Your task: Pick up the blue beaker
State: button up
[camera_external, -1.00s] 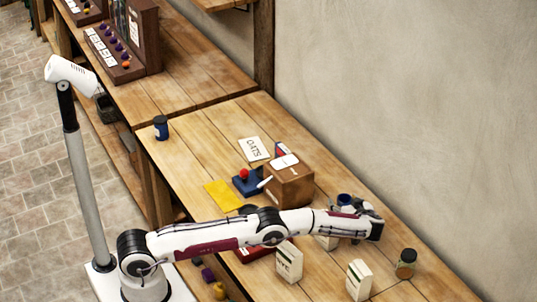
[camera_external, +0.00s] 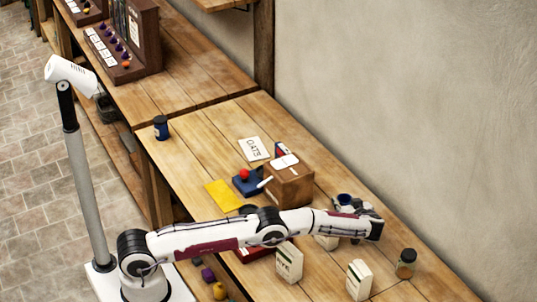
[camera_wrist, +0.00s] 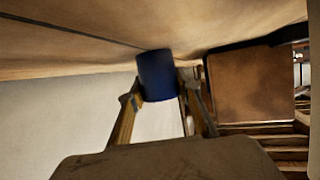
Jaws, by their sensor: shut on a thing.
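The blue beaker (camera_wrist: 156,72) sits between the two fingers of my gripper (camera_wrist: 161,92) in the wrist view, one finger on each side. My gripper is shut on it. In the outside view the beaker (camera_external: 344,199) shows only as a small blue top behind my wrist, and my gripper (camera_external: 366,212) hides its lower part. I cannot tell whether its base touches the table.
A brown wooden box (camera_external: 291,186) stands to the left of the beaker on the table. White cartons (camera_external: 359,280) and a dark-lidded jar (camera_external: 406,263) stand in front. A blue jar (camera_external: 160,127) is at the far left end. The wall runs behind.

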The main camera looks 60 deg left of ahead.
jog(key=shift+r, duration=0.1)
notch_tip(320, 180, up, 10)
dwell(0.6)
dwell(0.5)
